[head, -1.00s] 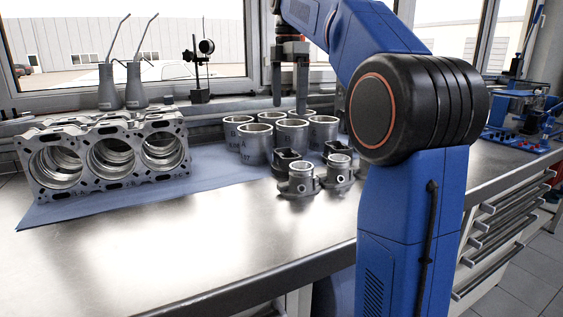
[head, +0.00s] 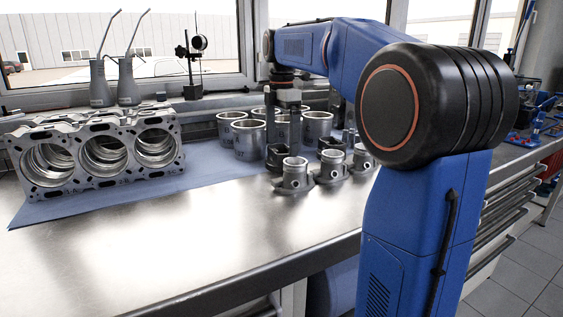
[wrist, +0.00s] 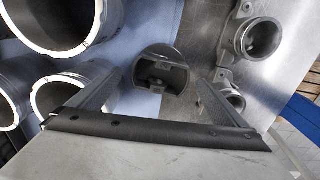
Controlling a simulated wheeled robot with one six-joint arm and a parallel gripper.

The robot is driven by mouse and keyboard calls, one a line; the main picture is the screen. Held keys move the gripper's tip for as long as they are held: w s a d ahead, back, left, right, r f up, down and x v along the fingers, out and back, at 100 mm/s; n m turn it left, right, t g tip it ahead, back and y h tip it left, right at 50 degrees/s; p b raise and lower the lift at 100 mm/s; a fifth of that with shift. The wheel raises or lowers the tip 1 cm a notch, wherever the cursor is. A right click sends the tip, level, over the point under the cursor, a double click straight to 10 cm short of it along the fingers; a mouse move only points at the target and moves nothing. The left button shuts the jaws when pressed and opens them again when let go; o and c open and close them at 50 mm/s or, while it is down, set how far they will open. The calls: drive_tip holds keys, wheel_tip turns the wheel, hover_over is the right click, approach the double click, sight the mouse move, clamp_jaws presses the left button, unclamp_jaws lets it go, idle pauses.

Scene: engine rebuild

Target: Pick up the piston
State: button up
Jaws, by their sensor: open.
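The piston (wrist: 162,72) is a dark round part with a hollow upper side, standing on the bench between the two fingers of my gripper (wrist: 158,82) in the wrist view. My gripper is open, with one finger on each side of the piston and visible space around it. In the head view my gripper (head: 283,138) points down over the dark piston (head: 277,158), behind the front row of metal housings. I cannot tell how far the fingertips reach down beside the piston.
Several grey cylinder liners (head: 248,140) stand close behind and left. Metal housings (head: 295,175) stand in front; one (wrist: 262,38) shows right in the wrist view. An engine block (head: 105,152) lies left on a blue mat (head: 205,172). The front bench (head: 170,230) is clear.

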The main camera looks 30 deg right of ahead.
sight(282, 152)
drive_tip(key=shift+f, duration=2.2)
drive_tip(key=c, duration=1.5)
